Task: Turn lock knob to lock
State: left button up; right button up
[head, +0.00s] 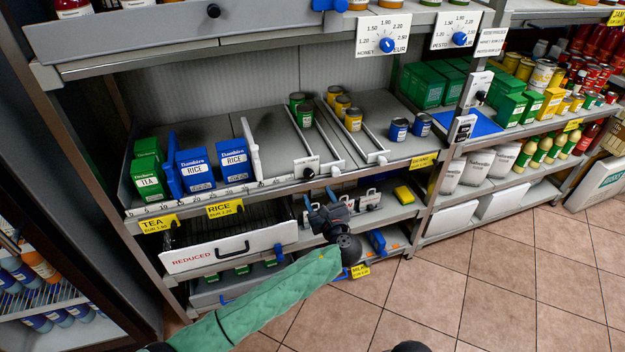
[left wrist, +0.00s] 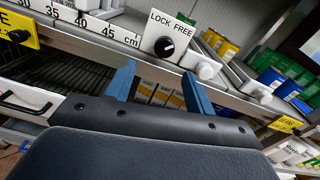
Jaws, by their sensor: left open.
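The lock knob (left wrist: 164,46) is a black round knob on a white plate (left wrist: 152,51) lettered LOCK on the left and FREE on the right. Its pointer direction is too small to tell. In the head view the same plate (head: 299,166) sits on the front edge of the middle shelf. My left gripper (head: 320,195) is just below it, with its arm in a green sleeve. In the left wrist view, the left gripper (left wrist: 158,72) is open and empty, with its two blue fingers apart below the plate and not touching the knob. My right gripper is not seen.
White sliding dividers (head: 347,137) stand right of the plate, among green and yellow tins. Rice boxes (head: 195,169) stand left. A REDUCED drawer (head: 226,251) juts out below left. The lower shelf (head: 392,213) is close under the gripper. The tiled floor (head: 480,270) is clear.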

aim_at(310, 177)
pick_arm(q)
jog(key=w+m, duration=0.1)
jog(key=w, duration=0.1)
jog(key=w+a+m+p, duration=0.1)
jog(key=w, duration=0.1)
jog(key=w+m, duration=0.1)
jog(key=w, duration=0.1)
jog(key=shift+a+r+m, duration=0.25)
jog(key=shift+m, duration=0.15)
jog(key=shift+p+x, duration=0.4)
jog(key=shift+x, duration=0.4)
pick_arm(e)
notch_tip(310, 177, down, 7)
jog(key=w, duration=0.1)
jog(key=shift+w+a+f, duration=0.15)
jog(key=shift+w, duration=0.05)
pick_arm(q)
jog(key=shift+f, duration=0.1)
jog(key=c, duration=1)
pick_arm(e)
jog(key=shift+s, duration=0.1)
